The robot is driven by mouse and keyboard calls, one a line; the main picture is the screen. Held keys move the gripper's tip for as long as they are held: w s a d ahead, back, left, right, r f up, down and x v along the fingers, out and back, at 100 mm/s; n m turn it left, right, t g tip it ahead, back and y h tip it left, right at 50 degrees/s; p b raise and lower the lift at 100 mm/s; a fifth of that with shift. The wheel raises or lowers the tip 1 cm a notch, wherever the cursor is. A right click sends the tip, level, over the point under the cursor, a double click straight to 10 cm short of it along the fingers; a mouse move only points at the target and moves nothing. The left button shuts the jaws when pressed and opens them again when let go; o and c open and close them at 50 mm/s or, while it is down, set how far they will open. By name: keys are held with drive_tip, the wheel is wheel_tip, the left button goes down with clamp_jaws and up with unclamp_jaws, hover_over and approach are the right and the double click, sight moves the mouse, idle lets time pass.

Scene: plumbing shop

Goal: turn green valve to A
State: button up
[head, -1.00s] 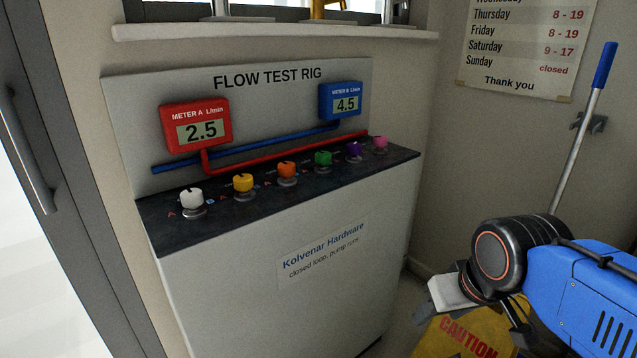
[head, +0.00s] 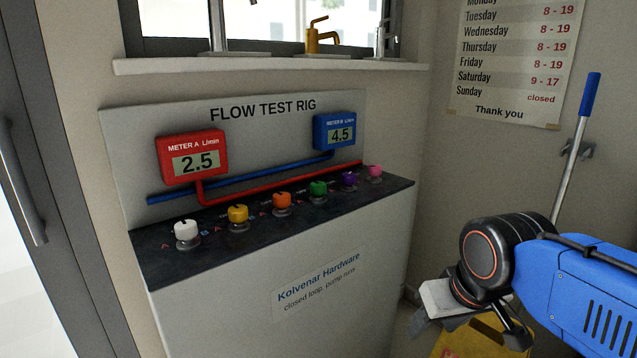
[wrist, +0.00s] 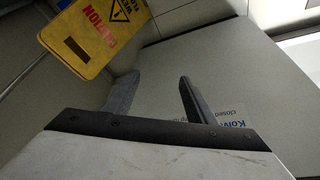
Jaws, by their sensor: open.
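The green valve (head: 318,188) sits on the dark top of the flow test rig, fourth in a row of coloured knobs. It stands between the orange valve (head: 282,200) and the purple valve (head: 350,178). Its pointer is too small to read. The red meter A (head: 192,155) reads 2.5 and the blue meter B (head: 334,131) reads 4.5. My gripper (wrist: 148,92) is open and empty in the wrist view, in front of the rig's lower front panel. In the head view my arm is at the right, lower than the valves and well apart from them.
A white valve (head: 187,230), a yellow valve (head: 238,214) and a pink valve (head: 375,171) share the rig top. A yellow caution sign (wrist: 97,35) stands beside the rig near my gripper. A blue-handled pole (head: 580,140) leans at the right wall.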

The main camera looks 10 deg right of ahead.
drive_tip(key=w+a+r+m, duration=0.1)
drive_tip(key=w+a+r, duration=0.2)
drive_tip(key=w+r, duration=0.5)
drive_tip(key=w+a+r, duration=0.3)
drive_tip(key=w+r, duration=0.3)
drive_tip(key=r, duration=0.4)
drive_tip(key=m+h, duration=0.1)
drive_tip(key=m, duration=0.1)
approach(318, 184)
drive_tip(key=x, duration=0.8)
drive_tip(key=shift+w+f, duration=0.1)
drive_tip(key=shift+f, duration=0.25)
drive_tip(key=c, duration=1)
drive_tip(key=shift+c, duration=0.2)
